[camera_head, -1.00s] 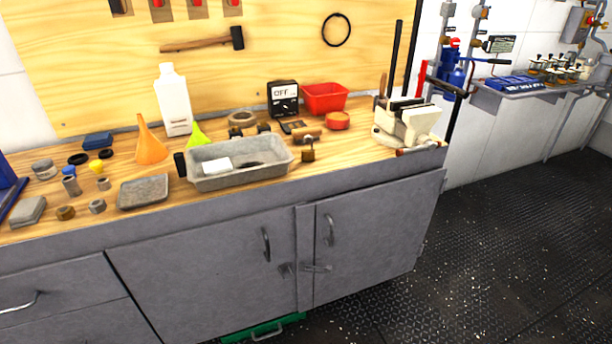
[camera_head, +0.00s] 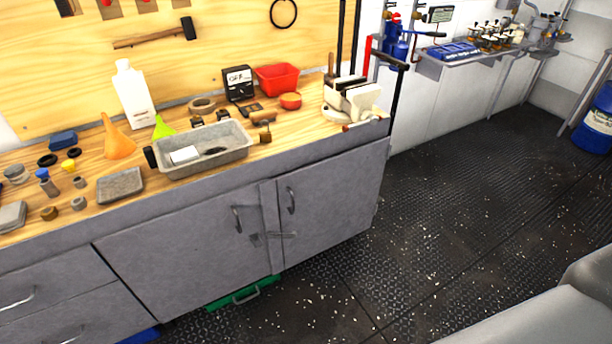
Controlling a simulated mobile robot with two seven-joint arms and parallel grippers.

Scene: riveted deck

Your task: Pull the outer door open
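A grey workbench cabinet has two doors side by side under a wooden top, both shut. The left door (camera_head: 178,262) is wide, with a dark vertical handle (camera_head: 237,219) near its right edge. The right door (camera_head: 330,203) is narrower, with a dark vertical handle (camera_head: 291,200) near its left edge. A metal latch (camera_head: 270,237) lies across the gap between the doors below the handles. I cannot tell from the picture which door is the outer one. Neither of my grippers is in view.
A green case (camera_head: 240,294) sits on the floor below the left door. Drawers are at the left. The dark floor (camera_head: 440,200) before the right door is clear.

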